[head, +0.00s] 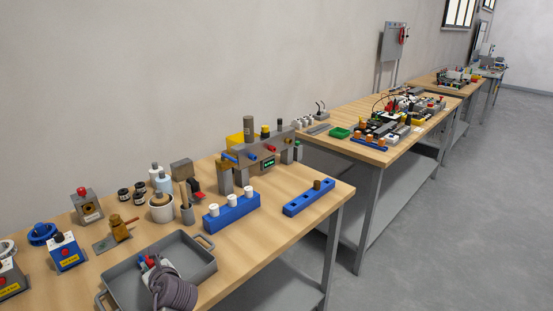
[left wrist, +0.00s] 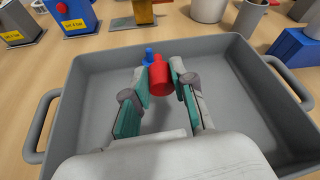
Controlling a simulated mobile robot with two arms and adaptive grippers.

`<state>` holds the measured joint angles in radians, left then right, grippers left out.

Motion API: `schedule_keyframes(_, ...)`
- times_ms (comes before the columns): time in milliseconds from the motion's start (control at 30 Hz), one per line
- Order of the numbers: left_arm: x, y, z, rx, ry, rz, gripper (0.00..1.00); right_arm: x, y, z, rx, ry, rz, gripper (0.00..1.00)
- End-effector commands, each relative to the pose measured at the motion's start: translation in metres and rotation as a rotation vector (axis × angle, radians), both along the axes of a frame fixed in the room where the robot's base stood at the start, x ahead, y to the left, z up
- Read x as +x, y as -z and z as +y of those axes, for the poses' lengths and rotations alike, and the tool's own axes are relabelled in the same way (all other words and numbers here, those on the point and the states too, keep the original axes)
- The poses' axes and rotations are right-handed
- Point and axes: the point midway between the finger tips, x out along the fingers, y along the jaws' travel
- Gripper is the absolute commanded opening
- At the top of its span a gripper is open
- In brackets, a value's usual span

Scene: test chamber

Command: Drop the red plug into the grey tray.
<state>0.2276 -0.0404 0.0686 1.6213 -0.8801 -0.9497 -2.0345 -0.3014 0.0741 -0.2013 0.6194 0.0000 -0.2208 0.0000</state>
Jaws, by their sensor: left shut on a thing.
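The red plug (left wrist: 160,78) is between the fingertips of my left gripper (left wrist: 158,84), which is shut on it. The left wrist view shows it over the inside of the grey tray (left wrist: 228,85). In the head view my left gripper (head: 153,265) is inside the outline of the grey tray (head: 195,266), with a bit of the red plug (head: 151,260) showing at its tips. I cannot tell how far the plug is above the tray floor. A small blue piece (left wrist: 148,55) shows just beyond the plug. My right gripper is not in view.
Behind the tray stand a blue button box (head: 66,253), a brass-coloured block on a plate (head: 119,230), a white cup (head: 161,208) and a blue rack with white pegs (head: 232,212). The table's right front corner is clear. Another cluttered table (head: 340,120) stands beyond.

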Motion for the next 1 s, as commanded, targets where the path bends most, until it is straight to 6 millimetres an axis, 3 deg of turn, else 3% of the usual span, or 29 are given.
schedule_keyframes(300, 0.0, 0.002, 0.0, 0.0, 0.0, 0.0, 0.0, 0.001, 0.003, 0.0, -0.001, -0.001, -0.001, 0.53)
schedule_keyframes(333, 0.0, 0.002, 0.0, 0.0, 0.0, 0.0, 0.3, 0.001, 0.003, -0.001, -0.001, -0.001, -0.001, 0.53)
schedule_keyframes(500, 0.0, 0.002, 0.0, 0.0, 0.0, 0.0, 0.54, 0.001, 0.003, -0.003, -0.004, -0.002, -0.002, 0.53)
schedule_keyframes(833, -0.002, 0.001, -0.002, 0.001, 0.001, 0.0, 0.54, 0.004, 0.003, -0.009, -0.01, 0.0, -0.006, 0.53)
schedule_keyframes(1000, -0.017, -0.007, -0.017, 0.0, 0.003, -0.001, 0.54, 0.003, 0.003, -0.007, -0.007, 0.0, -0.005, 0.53)
